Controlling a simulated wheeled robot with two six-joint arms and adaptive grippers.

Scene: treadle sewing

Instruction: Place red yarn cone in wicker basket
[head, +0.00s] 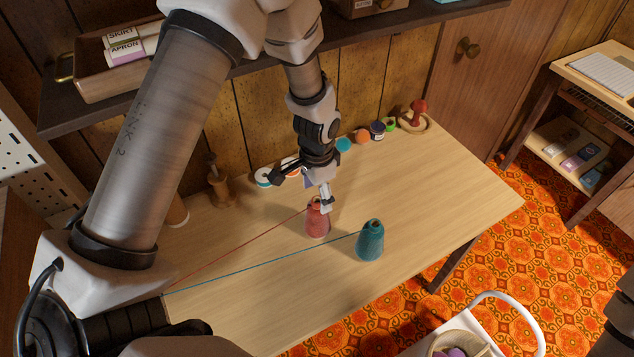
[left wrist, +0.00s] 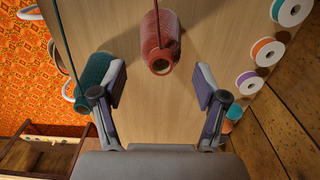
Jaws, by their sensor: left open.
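The red yarn cone (head: 317,222) stands upright on the wooden table, with a red thread running off to the lower left. My left gripper (head: 301,190) is open above and just behind it, partly overlapping its top in the head view. In the left wrist view the red cone (left wrist: 158,45) lies beyond the gap between the open fingers (left wrist: 160,85), not between the pads. A round basket (head: 437,347), apparently the wicker one, is cut off at the bottom edge of the head view, with purple yarn inside. My right gripper is not seen.
A teal yarn cone (head: 370,241) stands close to the right of the red one, its thread crossing the table. Several spools line the back, near a wooden stand with a red top (head: 418,112). A white-railed cart (head: 530,325) is at lower right. The table's right part is clear.

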